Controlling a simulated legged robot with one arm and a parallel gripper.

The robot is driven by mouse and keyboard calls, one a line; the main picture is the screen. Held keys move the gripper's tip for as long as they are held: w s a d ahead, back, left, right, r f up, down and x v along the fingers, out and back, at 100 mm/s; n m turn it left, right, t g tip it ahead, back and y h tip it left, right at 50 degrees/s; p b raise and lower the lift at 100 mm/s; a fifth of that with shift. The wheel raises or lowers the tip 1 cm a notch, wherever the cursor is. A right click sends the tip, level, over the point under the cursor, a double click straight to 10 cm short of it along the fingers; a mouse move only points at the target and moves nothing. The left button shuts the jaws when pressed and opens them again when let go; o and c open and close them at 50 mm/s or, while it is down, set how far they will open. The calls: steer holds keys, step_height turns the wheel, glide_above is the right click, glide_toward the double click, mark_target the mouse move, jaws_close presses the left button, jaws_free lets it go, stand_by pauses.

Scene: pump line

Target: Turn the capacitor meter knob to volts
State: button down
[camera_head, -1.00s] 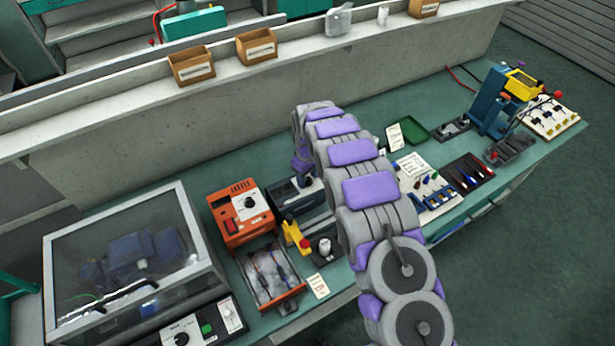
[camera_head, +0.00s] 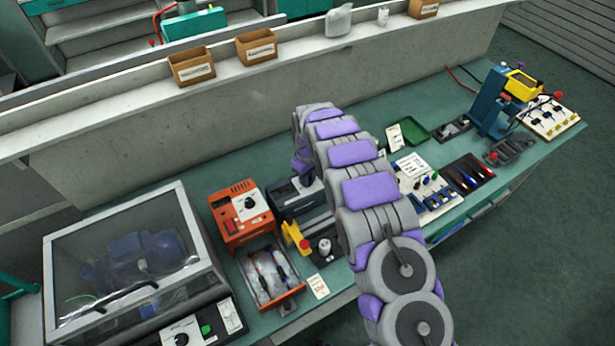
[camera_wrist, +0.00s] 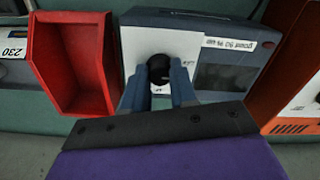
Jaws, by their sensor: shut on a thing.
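The capacitor meter is a blue-grey box (camera_wrist: 225,35) in the wrist view, with a white panel, a black knob (camera_wrist: 160,68) and a dark display window. My gripper (camera_wrist: 159,86) is shut on the knob, one finger at each side. The fingers and wrist cover the lower part of the panel, and I cannot read which mark the knob points at. In the head view the meter (camera_head: 284,205) stands on the green bench beside an orange instrument, partly behind my arm.
The orange instrument (camera_head: 235,220) stands close to the meter. A red open bin (camera_wrist: 70,50) is on its other side in the wrist view. A clear-lidded case (camera_head: 130,250) holds a motor at the left. A yellow-and-red device (camera_head: 296,237) sits in front.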

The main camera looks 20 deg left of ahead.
steer(key=m+p, duration=0.1)
steer(key=m, duration=0.7)
stand_by(0.4)
steer(key=shift+m, duration=0.5)
steer(key=c, duration=0.9)
jaws_free()
steer(key=shift+a, duration=0.1)
step_height(320, 180, up, 17)
steer(key=p, duration=0.1)
steer(key=shift+r+p, duration=0.15)
steer(key=shift+p, duration=0.15)
